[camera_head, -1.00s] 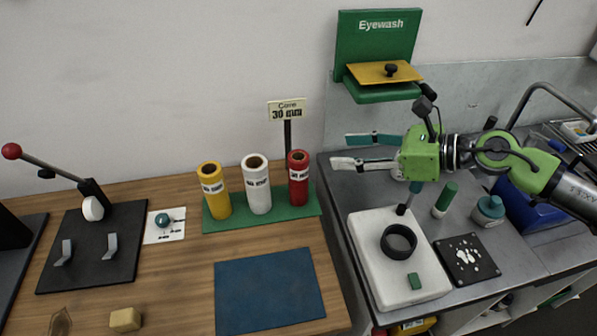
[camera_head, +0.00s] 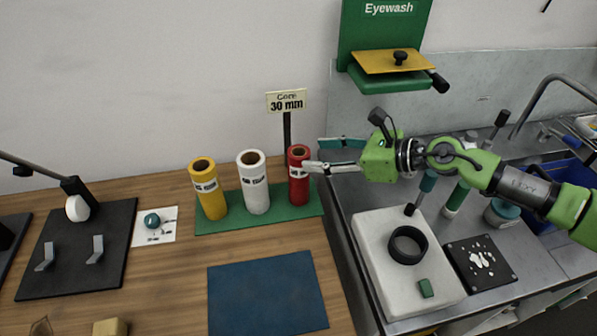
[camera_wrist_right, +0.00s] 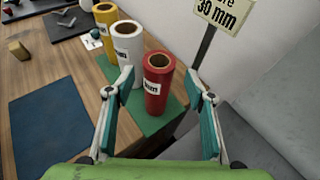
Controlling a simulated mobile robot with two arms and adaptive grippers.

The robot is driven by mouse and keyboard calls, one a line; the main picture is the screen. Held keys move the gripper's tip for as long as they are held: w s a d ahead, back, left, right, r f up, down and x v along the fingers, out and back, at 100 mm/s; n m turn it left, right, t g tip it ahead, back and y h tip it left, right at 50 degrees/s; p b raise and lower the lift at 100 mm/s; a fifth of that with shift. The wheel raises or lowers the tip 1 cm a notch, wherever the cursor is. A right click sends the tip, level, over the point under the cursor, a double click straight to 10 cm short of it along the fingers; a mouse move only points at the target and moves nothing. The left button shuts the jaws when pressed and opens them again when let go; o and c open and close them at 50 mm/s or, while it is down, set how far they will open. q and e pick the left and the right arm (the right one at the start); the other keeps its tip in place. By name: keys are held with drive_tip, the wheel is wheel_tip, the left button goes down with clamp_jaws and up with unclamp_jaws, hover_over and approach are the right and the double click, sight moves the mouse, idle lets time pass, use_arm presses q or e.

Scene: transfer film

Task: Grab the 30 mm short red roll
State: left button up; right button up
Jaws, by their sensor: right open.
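The red roll (camera_head: 299,181) stands upright at the right end of the green mat (camera_head: 234,222) on the wooden table. It has a white label band and an open core at its top. My right gripper (camera_head: 313,156) is open, coming in from the right; its fingers point left at the roll, and one finger covers part of the label. In the right wrist view the red roll (camera_wrist_right: 158,88) stands ahead between the two spread fingers (camera_wrist_right: 165,90), with visible gaps on both sides. My left gripper does not show.
A white roll (camera_head: 253,185) and a yellow roll (camera_head: 209,192) stand left of the red one. A sign post reading "Core 30 mm" (camera_head: 287,101) rises behind. A blue mat (camera_head: 267,292) lies in front. A white board with a black ring (camera_head: 407,245) lies right.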

sight(305, 156)
drive_tip(key=shift+x, duration=0.8)
drive_tip(key=shift+w+a+f+p, duration=0.15)
drive_tip(key=shift+a+p, duration=0.1)
drive_tip(key=shift+p, duration=0.2)
drive_tip(key=p+x, duration=0.1)
drive_tip(key=x, duration=0.2)
drive_tip(key=shift+s+a+f+p, duration=0.2)
drive_tip(key=shift+s+a+p, duration=0.05)
drive_tip(key=shift+a+p, duration=0.1)
drive_tip(key=shift+w+a+f, duration=0.25)
drive_tip(key=shift+a+f, duration=0.1)
drive_tip(key=shift+a, duration=0.05)
drive_tip(key=shift+d, duration=0.15)
drive_tip(key=c, duration=0.5)
drive_tip(key=shift+r, duration=0.1)
clamp_jaws()
